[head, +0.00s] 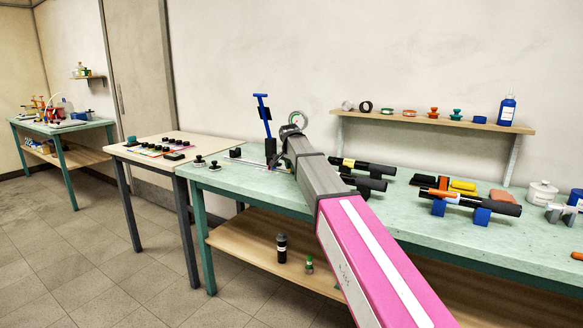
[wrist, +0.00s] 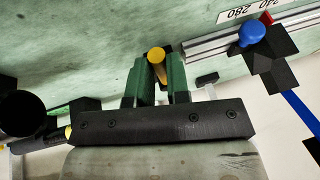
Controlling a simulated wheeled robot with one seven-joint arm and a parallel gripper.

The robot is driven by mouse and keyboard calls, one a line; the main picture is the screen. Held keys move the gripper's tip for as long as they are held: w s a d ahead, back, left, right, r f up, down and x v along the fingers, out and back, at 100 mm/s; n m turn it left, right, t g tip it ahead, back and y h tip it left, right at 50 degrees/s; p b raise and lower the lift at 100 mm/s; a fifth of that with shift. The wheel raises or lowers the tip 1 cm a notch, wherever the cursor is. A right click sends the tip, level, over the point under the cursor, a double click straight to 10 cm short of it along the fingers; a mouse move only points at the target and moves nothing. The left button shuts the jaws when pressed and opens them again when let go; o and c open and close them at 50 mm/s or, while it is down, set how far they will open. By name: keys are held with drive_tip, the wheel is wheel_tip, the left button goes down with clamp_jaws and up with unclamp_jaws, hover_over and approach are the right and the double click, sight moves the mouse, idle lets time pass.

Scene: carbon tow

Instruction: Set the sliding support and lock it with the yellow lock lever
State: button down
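In the wrist view, my gripper (wrist: 160,75) has its two green fingers on either side of a yellow lever with a rounded end (wrist: 156,54), which I take to be the lock lever. The fingers stand apart with the lever between them; I cannot tell whether they press on it. A metal rail (wrist: 215,42) with a white scale strip (wrist: 243,12) reading 240 and 280 runs beside it. A black block (wrist: 272,68) with a blue knob (wrist: 252,33) sits on the rail, near a red mark (wrist: 267,18). In the head view, my arm hides the gripper and lever.
On the green bench (head: 232,184), a blue T-handled post (head: 264,115) and a round gauge (head: 298,118) stand near my wrist. Black cylinders (head: 362,168) lie to the right. A wall shelf (head: 435,123) holds small parts.

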drive_tip(key=shift+d, duration=0.1)
drive_tip(key=shift+s+d+n+y, duration=0.25)
drive_tip(key=shift+d+n+y, duration=0.25)
drive_tip(key=shift+n, duration=0.5)
drive_tip(key=n, duration=0.1)
drive_tip(key=d+n+y, duration=0.1)
drive_tip(key=shift+s+d+n, duration=0.1)
drive_tip(key=shift+d+n, duration=0.2)
drive_tip(key=shift+w+d+n+g+y, duration=0.1)
drive_tip(key=shift+d+n+g+y, duration=0.15)
drive_tip(key=shift+d+n, duration=0.4)
drive_tip(key=shift+w+d+n+g+y, duration=0.15)
drive_tip(key=shift+d+n+y, duration=0.2)
drive_tip(key=shift+n, duration=0.6)
drive_tip(key=shift+s+d+n+g+y, duration=0.1)
drive_tip(key=shift+d+n+g+y, duration=0.2)
drive_tip(key=shift+n, duration=0.5)
drive_tip(key=shift+d, duration=0.15)
drive_tip(key=c, duration=1.1)
unclamp_jaws()
drive_tip(key=shift+r, duration=0.15)
drive_tip(key=v, duration=1)
drive_tip(key=shift+r, duration=0.25)
